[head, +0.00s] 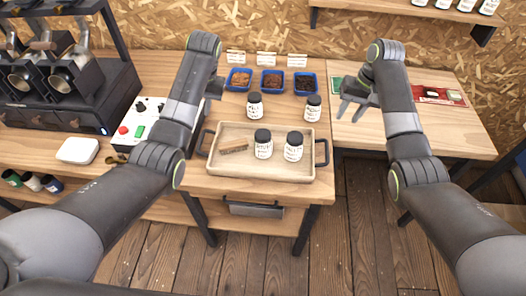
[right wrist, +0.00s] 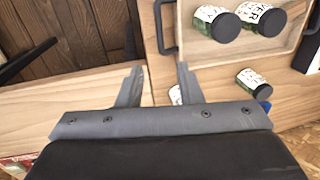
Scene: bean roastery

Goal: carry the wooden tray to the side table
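The wooden tray (head: 225,166) sits on the near part of the wooden worktable, with a dark handle at each end. It holds two black-lidded jars (head: 263,144) (head: 293,147) and a small brown wooden block (head: 234,146).
Two more jars (head: 254,105) (head: 313,108) stand behind the tray, before three blue bean bins (head: 271,82). A control box (head: 140,122) and a roaster (head: 60,90) are at left.

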